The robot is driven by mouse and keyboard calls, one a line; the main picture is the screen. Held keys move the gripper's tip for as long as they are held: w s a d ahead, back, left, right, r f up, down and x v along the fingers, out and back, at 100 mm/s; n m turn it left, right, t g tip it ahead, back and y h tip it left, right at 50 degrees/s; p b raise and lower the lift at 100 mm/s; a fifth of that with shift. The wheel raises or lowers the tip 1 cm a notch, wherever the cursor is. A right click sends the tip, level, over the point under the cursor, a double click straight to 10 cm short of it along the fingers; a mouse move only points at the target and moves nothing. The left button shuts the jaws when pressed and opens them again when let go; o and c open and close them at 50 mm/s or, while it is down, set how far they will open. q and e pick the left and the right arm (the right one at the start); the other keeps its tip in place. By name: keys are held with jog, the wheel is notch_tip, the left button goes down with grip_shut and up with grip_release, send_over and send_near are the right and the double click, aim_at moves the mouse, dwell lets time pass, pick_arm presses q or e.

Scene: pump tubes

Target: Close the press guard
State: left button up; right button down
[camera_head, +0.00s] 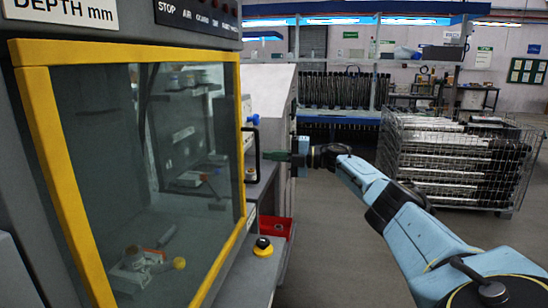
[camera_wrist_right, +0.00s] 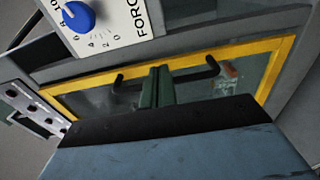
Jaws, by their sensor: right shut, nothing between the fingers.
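The press guard (camera_wrist_right: 262,47) shows in the right wrist view as a yellow frame around a clear pane. A black bar handle (camera_wrist_right: 211,66) stands off the pane. In the head view the handle (camera_head: 256,154) shows as a dark bracket beyond the right edge of a large yellow-framed pane (camera_head: 135,160). My right gripper (camera_head: 268,155) is at the handle, its dark green fingers (camera_wrist_right: 157,88) shut and empty. The fingers overlap the middle of the handle in the wrist view; I cannot tell whether they touch it. My left gripper is out of view.
A blue knob (camera_wrist_right: 78,17) on a FORCE label sits beside the guard. A yellow-and-black button (camera_head: 263,246) and a red bin (camera_head: 276,228) are below the handle. A wire cage (camera_head: 522,165) stands at the right. The floor between is clear.

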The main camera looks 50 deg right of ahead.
jog(key=shift+f, duration=0.3)
jog(key=b+v, duration=0.1)
jog(key=v, duration=1.3)
jog(key=shift+d+f, duration=0.4)
jog(key=shift+f, duration=0.05)
jog(key=shift+w, duration=0.1)
